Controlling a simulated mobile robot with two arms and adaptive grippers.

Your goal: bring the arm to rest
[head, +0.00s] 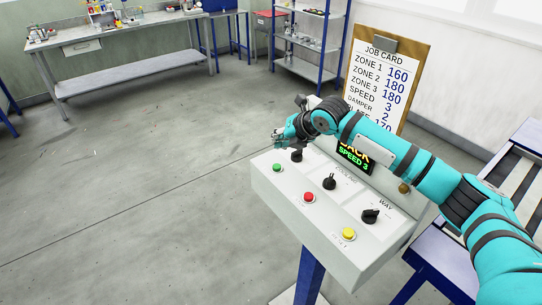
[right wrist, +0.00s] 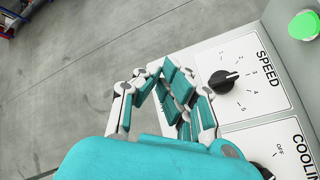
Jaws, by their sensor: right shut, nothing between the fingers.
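My right arm reaches in from the right of the head view, over a grey control console (head: 325,222). My right gripper (head: 279,138) is shut and empty near the console's far left end. In the right wrist view, the gripper (right wrist: 163,72) is beside the SPEED knob (right wrist: 222,82), with a gap between them. That knob's white mark points toward 3. A cooling knob (head: 329,183) and a WAY knob (head: 370,215) also stand on the console. The display (head: 354,157) reads "SPEED 3" under a partly hidden line. My left gripper is not in view.
Green (head: 277,167), red (head: 308,197) and yellow (head: 348,234) buttons line the console front. A job card (head: 380,82) on a clipboard stands behind my arm, its lower part hidden. A workbench (head: 130,30) and shelf (head: 303,71) are at the back.

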